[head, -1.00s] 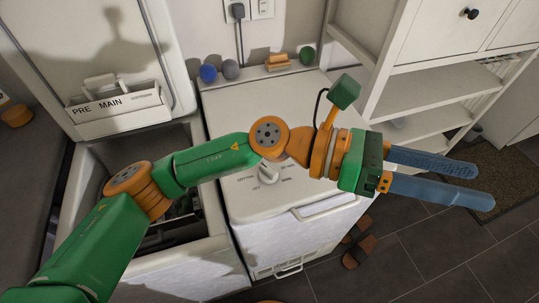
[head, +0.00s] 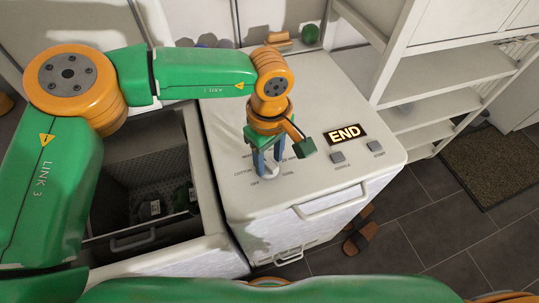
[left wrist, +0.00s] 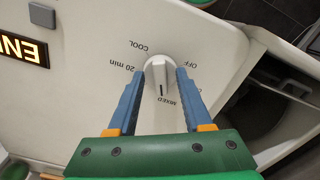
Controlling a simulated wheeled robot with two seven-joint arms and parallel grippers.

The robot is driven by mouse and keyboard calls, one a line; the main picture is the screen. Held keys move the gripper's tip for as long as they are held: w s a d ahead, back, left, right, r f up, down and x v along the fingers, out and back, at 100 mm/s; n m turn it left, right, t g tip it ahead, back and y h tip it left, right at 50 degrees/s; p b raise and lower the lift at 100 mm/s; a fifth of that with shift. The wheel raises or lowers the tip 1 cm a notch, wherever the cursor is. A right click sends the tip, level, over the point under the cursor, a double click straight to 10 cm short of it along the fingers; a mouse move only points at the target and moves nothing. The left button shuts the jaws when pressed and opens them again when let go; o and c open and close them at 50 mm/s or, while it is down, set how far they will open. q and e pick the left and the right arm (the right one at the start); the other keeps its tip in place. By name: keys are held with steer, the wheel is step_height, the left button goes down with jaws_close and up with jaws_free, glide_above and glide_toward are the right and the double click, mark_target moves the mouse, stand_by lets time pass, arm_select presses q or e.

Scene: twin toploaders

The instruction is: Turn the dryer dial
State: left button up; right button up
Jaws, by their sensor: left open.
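The dryer dial (left wrist: 158,72) is a round white knob on the white dryer top, with labels such as OFF, COOL, 20 min and MIXED around it. Its dark line points down in the left wrist view, near MIXED. My left gripper (head: 266,168) points down at the dial in the head view. In the left wrist view its blue fingers are open, one on each side of the dial; I cannot tell whether they touch it. In the head view the fingers hide much of the dial. My right gripper is not in view.
The dryer (head: 320,90) has a lit END display (head: 344,134) and two grey buttons beside the dial. An open top-loading washer (head: 150,180) stands left, with items in its drum. A white shelf (head: 440,80) stands right. Small objects lie at the dryer's back edge.

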arm_select(q)
steer(key=shift+s, duration=0.1)
jaws_close()
